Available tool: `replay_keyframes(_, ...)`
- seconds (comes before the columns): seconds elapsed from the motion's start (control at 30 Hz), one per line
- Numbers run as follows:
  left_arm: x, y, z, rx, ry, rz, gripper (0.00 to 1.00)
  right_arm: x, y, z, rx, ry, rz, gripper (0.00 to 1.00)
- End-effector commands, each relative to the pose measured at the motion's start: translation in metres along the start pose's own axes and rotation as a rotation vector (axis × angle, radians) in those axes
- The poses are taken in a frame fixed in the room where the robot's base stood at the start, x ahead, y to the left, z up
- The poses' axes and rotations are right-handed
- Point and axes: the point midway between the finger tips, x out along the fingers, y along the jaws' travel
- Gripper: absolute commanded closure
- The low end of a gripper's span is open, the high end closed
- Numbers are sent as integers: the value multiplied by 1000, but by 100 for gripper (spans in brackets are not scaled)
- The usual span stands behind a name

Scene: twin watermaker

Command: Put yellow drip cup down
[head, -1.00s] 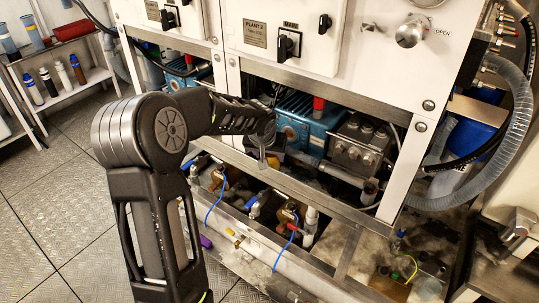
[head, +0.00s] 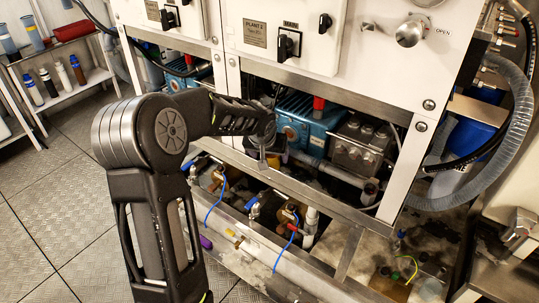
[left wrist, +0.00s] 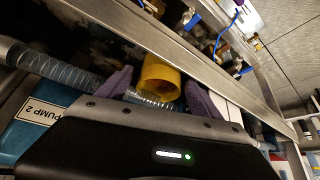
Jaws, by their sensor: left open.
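The yellow drip cup (left wrist: 160,78) shows in the left wrist view, its round, open side facing the camera. It sits between the two purple fingers of my left gripper (left wrist: 157,92). The fingers are open, and a gap shows beside the cup. The frames do not show clearly what the cup's base rests on. In the head view my left gripper (head: 268,155) reaches under the white panel, at the metal frame rail in front of the blue pump. My right gripper is not in view.
A blue pump (head: 297,122) and a grey metal block (head: 357,142) stand close behind the gripper. A metal rail (head: 310,192) runs below it, with valves and blue wires beneath. A clear ribbed hose (left wrist: 75,72) lies close to the fingers. Open floor (head: 50,190) is at left.

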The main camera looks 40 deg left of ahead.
Motion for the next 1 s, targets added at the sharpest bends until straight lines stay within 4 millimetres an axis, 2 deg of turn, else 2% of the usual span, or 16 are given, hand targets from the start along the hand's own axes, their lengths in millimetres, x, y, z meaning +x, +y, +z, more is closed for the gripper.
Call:
replay_keyframes(0.07, -5, 0, -3, 0, 0, 0, 25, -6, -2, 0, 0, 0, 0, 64)
replay_keyframes(0.17, -14, 0, -3, 0, 3, 0, 25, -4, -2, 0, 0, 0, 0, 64)
replay_keyframes(0.5, -82, 0, -3, -2, 6, 0, 25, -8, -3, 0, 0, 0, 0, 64)
replay_keyframes(0.7, -114, 0, -2, -1, 3, 1, 25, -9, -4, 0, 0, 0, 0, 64)
replay_keyframes(1.0, -122, 0, -1, 0, 0, 0, 25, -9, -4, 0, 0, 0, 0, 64)
